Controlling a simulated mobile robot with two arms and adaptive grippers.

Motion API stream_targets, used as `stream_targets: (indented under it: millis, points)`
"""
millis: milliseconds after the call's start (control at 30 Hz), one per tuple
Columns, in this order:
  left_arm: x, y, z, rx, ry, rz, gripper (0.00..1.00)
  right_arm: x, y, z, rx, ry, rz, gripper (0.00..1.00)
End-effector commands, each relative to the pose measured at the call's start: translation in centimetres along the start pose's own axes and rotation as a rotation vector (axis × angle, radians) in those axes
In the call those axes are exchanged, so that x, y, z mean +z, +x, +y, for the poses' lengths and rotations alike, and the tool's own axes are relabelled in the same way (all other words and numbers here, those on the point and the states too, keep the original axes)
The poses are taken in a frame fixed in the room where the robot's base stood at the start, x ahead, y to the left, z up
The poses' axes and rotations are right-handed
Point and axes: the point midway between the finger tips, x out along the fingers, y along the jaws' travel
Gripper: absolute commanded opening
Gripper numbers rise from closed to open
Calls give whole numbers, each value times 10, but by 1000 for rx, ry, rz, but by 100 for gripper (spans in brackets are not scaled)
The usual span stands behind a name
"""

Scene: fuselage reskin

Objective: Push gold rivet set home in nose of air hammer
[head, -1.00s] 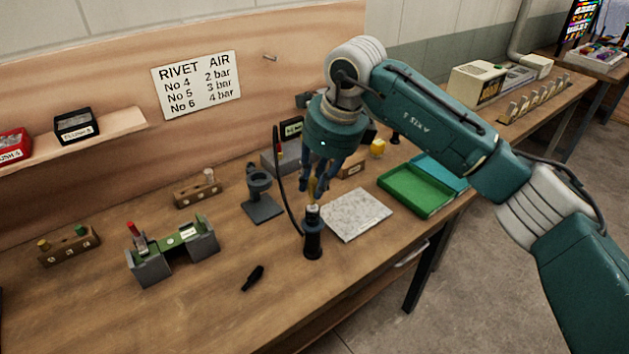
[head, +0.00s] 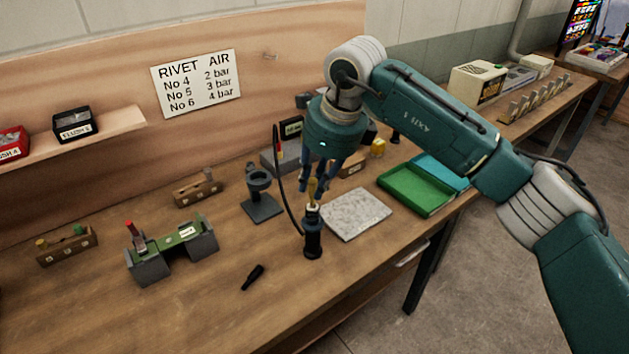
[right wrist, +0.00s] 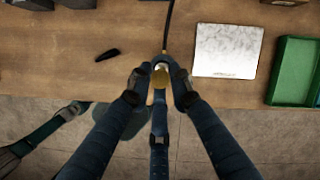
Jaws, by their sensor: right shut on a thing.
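The black air hammer (head: 313,240) stands upright on the bench, nose up, with a pale ring at its top. The gold rivet set (head: 312,188) is upright directly above the nose, its lower end at the ring; I cannot tell how deep it sits. My right gripper (head: 315,187) points down and is shut on the gold set. In the right wrist view the gold set (right wrist: 160,76) shows between the fingertips, hiding most of the hammer. My left gripper (right wrist: 75,109) shows small at lower left in that view, apart from the hammer; its jaws are unclear.
A dark hose rises behind the hammer. A pale slab (head: 356,214) lies to its right, then a green tray (head: 415,190). A black stand (head: 262,200) is behind left, a green-topped fixture (head: 172,250) farther left. A small black piece (head: 252,277) lies in front.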

Motion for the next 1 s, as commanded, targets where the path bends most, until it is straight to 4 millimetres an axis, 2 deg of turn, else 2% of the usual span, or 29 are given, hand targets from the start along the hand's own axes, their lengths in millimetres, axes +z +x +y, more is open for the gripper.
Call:
stream_targets:
  millis: [1000]
  points:
    - [2,18,0,0,0,0,36,-6,20,2,-1,0,0,0]
